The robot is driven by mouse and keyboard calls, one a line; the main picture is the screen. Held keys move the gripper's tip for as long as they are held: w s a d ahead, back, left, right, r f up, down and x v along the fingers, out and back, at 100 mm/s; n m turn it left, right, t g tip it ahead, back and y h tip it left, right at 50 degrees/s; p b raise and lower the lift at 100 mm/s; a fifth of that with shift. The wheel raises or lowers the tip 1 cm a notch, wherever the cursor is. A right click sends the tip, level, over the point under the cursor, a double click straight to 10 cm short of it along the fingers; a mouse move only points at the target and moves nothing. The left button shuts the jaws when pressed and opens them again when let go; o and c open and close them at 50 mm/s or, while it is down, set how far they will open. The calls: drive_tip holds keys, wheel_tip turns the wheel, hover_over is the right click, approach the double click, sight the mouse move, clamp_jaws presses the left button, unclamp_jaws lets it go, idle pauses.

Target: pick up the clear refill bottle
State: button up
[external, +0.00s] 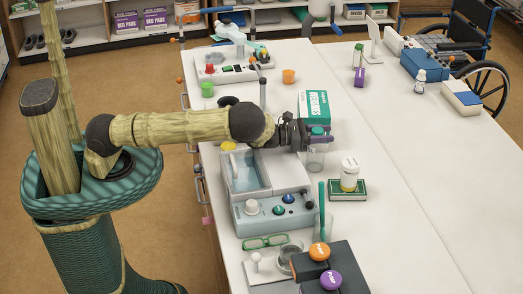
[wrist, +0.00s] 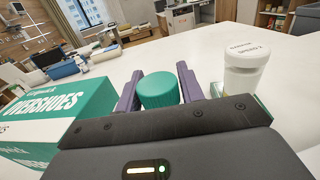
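The clear refill bottle (external: 316,160) has a see-through body and a green cap (external: 318,130). My gripper (external: 316,141) is around the upper part of the bottle. In the wrist view my gripper (wrist: 160,92) looks open, with a finger on each side of the cap and narrow gaps. Firm contact does not show.
The green and white overshoes box (external: 314,105) stands close behind, left in the wrist view (wrist: 55,118). A grey basin unit (external: 246,172) is left.

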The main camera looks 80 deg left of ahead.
clamp_jaws()
wheel_tip(320, 180, up, 10)
drive_tip(key=shift+b, duration=0.95)
